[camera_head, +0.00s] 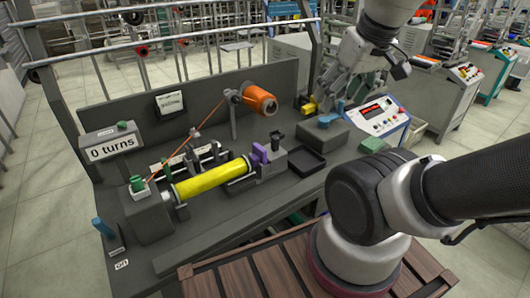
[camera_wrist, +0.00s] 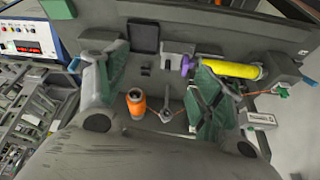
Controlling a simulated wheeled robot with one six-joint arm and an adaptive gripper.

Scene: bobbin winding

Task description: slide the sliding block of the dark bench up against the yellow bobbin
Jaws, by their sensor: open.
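The yellow bobbin (camera_head: 210,180) lies along the dark bench (camera_head: 235,225), its left end at the grey headstock (camera_head: 150,216). At its right end is a purple piece (camera_head: 259,154), beside the grey sliding block (camera_head: 272,164) with a dark upright handle. I cannot tell whether a small gap is left between purple piece and bobbin. In the wrist view, the bobbin (camera_wrist: 230,69), purple piece (camera_wrist: 187,66) and block (camera_wrist: 177,52) lie beyond the fingers. My gripper (camera_head: 336,95) is open and empty, above the bench's right end, apart from the block.
An orange spool (camera_head: 259,99) on a post feeds a thread down to the left. A black tray (camera_head: 306,161) lies right of the block. A grey box with a blue lever (camera_head: 325,133) and a control panel (camera_head: 379,116) stand farther right. A sign (camera_head: 112,144) reads "0 turns".

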